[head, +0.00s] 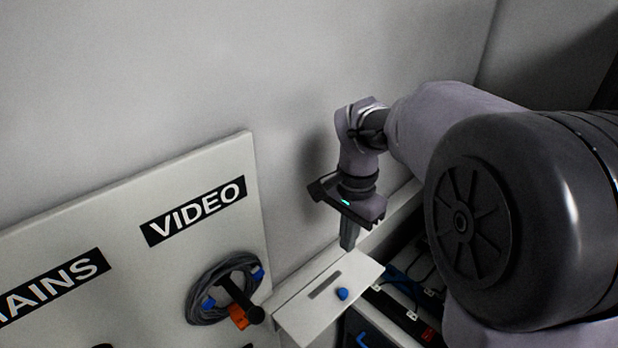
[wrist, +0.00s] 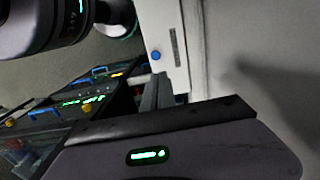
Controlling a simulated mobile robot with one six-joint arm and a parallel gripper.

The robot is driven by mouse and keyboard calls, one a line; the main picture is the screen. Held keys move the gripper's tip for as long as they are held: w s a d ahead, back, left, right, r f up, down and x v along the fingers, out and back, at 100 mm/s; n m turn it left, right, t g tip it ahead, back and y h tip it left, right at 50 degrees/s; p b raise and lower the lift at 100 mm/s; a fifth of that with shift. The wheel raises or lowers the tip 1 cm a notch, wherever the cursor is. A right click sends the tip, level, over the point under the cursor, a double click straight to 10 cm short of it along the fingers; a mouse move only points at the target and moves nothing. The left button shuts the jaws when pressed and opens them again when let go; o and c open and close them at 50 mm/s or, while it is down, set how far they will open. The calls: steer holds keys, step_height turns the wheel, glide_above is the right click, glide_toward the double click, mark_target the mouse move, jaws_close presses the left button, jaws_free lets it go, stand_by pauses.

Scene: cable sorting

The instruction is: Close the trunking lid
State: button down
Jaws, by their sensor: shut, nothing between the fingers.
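The trunking lid (head: 318,308) is a pale flat panel with a dark slot and a blue knob (head: 342,294). In the head view it juts out from the pale trunking (head: 403,211) along the wall, so it looks open. The lid also shows in the wrist view (wrist: 174,72), upper middle, with its blue knob (wrist: 155,55) on the left side. My gripper (head: 347,243) points down, shut and empty, at the far right end of the lid. Its fingers also show in the wrist view (wrist: 156,90). I cannot tell whether the fingertips touch the lid.
A white board with a VIDEO label (head: 194,210) stands left of the lid. A coiled grey cable (head: 205,290) hangs on its black peg (head: 255,314) with an orange tag. Dark equipment with blue handles (head: 400,280) lies right of the lid, below my arm. The wall is close behind.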

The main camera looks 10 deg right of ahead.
mark_target(344, 291)
steer(key=f+b, duration=0.1)
steer(key=f, duration=0.3)
steer(key=s+f, duration=0.1)
steer(key=f, duration=0.3)
steer(key=f+b, duration=0.1)
steer(key=f, duration=0.4)
steer(key=shift+s+d+f+b, duration=0.1)
steer(key=shift+s+b, duration=0.1)
steer(key=shift+b, duration=0.1)
steer(key=shift+w+f, duration=0.1)
steer(key=shift+f, duration=0.3)
steer(key=shift+f, duration=0.1)
